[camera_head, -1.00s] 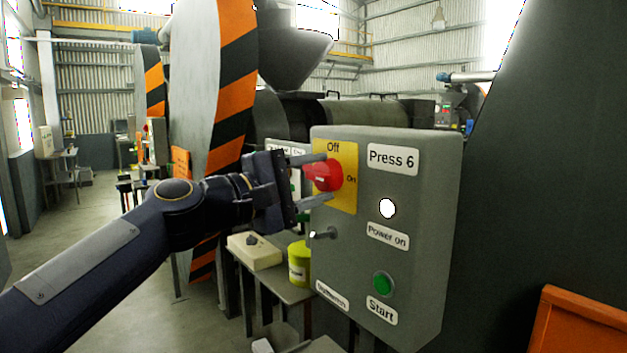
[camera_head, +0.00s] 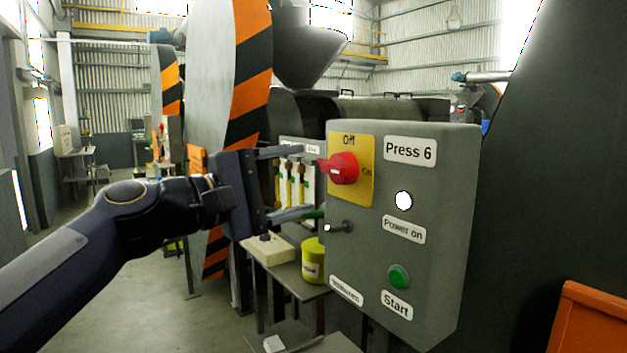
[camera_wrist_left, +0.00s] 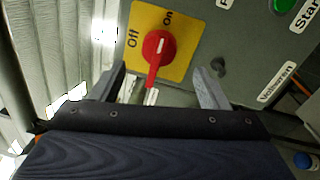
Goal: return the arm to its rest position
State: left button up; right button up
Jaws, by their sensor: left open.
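My left gripper (camera_head: 290,181) is open and empty, just left of the grey Press 6 control box (camera_head: 440,180). Its two fingers point toward the red rotary switch (camera_head: 343,168) on the yellow plate (camera_head: 365,185) but stand apart from it. The switch handle points left, toward the "Off" side rather than "On". In the left wrist view the red switch (camera_wrist_left: 155,50) shows between and beyond the open fingers (camera_wrist_left: 160,88). My right gripper is not in view.
The box also carries a white lamp (camera_head: 404,200), a green start button (camera_head: 398,277) and a small lever (camera_head: 340,227). A yellow tub (camera_head: 313,262) stands on a low bench below. An orange panel (camera_head: 590,325) is at lower right. Open floor lies at left.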

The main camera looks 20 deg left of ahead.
pick_arm(q)
jog(key=shift+s+a, duration=0.25)
jog(key=shift+s, duration=0.15)
jog(key=shift+f, duration=0.1)
jog(key=s+f+m+g+y+p, duration=0.3)
jog(key=s+f, duration=0.7)
jog(key=f, duration=0.5)
jog(key=s+f+m+g+y+p, duration=0.4)
jog(key=s+f+m+g+p, duration=0.2)
jog(key=s+f, duration=0.5)
notch_tip(320, 180, down, 4)
jog(key=shift+a+f+m+y+p, duration=0.1)
jog(key=shift+a+m+y+p, duration=0.3)
jog(key=shift+m+p, duration=0.45)
